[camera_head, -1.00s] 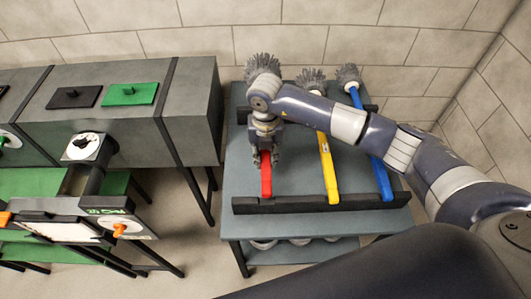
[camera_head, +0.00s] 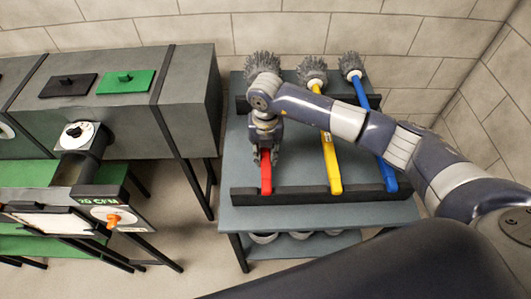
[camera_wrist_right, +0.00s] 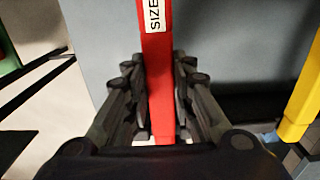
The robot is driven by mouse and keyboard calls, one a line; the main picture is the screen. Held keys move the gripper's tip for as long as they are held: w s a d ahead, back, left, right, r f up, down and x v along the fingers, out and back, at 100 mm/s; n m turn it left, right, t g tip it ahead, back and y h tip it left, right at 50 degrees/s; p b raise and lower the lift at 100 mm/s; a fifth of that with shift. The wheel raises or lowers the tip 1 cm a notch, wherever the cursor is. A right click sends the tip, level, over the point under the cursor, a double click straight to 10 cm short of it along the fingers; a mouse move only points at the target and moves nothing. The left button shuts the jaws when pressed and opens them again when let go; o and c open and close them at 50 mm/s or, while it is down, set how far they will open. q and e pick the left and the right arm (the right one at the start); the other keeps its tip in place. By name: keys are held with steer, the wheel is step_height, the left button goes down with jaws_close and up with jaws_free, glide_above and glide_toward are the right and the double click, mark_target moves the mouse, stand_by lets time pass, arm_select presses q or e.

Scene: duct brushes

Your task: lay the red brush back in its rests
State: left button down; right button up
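The red brush (camera_head: 266,182) has a red handle and a grey bristle head behind my right wrist. Its handle end lies at the front black rest (camera_head: 300,194) on the grey table. My right gripper (camera_head: 267,156) comes down over the handle from above. In the right wrist view, its fingers (camera_wrist_right: 161,95) close in on both sides of the red handle (camera_wrist_right: 157,70), which bears a white size label. Whether the brush bears fully on its rests is hard to see. The rear rest is partly hidden by my arm. My left gripper is not in view.
A yellow brush (camera_head: 329,160) and a blue brush (camera_head: 388,178) lie in the rests to the right, under and beside my right arm. A grey duct unit (camera_head: 190,100) with a green plate stands on the left, with a gap before the table.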

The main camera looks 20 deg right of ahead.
steer(key=o, duration=0.5)
step_height(320, 180, up, 12)
stand_by(0.4)
